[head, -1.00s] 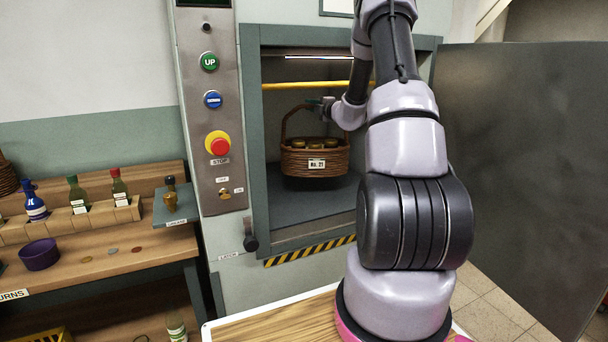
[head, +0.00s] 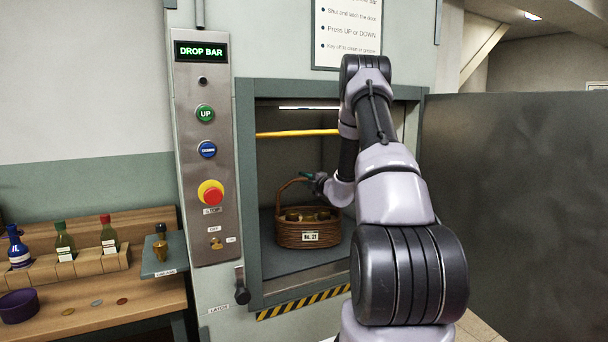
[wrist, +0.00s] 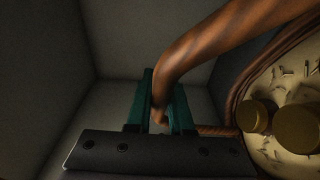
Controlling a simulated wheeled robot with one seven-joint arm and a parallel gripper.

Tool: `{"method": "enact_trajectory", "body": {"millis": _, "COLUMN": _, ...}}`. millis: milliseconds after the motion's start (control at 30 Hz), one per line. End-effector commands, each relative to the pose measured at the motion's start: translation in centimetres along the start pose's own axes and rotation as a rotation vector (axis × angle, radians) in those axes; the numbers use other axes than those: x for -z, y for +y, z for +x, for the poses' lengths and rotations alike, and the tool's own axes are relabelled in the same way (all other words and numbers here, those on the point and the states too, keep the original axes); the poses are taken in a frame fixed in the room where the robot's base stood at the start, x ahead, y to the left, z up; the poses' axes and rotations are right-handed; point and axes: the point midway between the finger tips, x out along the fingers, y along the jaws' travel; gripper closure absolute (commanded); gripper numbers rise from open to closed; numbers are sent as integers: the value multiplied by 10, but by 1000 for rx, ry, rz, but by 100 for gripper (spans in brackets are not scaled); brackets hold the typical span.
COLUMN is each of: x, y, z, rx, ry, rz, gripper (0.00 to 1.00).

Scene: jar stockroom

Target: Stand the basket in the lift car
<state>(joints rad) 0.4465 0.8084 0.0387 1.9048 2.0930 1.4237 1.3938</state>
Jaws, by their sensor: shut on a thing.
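The brown wicker basket (head: 304,229), labelled No. 21, is upright inside the lift car (head: 290,264). Its base looks to be at or very near the car's grey floor; I cannot tell for sure that it touches. Jars with gold lids (wrist: 298,128) stand in it on pale packing, also seen in the wrist view. My gripper (head: 309,177) reaches in from the right and is shut on the top of the basket's handle (wrist: 222,42). In the wrist view its green fingers (wrist: 162,103) lie on both sides of the handle.
A yellow bar (head: 297,133) crosses the opening above the basket. The control panel (head: 207,150) at left shows DROP BAR. The grey door (head: 510,210) stands open at right. A bench (head: 110,302) with bottles is at left. Car floor is free around the basket.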

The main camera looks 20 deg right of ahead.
Motion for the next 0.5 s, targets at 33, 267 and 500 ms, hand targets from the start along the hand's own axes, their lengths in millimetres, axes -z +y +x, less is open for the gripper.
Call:
{"method": "enact_trajectory", "body": {"millis": 33, "x": 0, "y": 3, "z": 1, "rx": -6, "ry": 0, "rz": -1, "gripper": 100}}
{"method": "enact_trajectory", "body": {"millis": 267, "x": 0, "y": -2, "z": 0, "rx": 0, "ry": 0, "rz": 0, "gripper": 77}}
{"method": "enact_trajectory", "body": {"millis": 500, "x": 0, "y": -1, "z": 0, "rx": 0, "ry": 0, "rz": -1, "gripper": 50}}
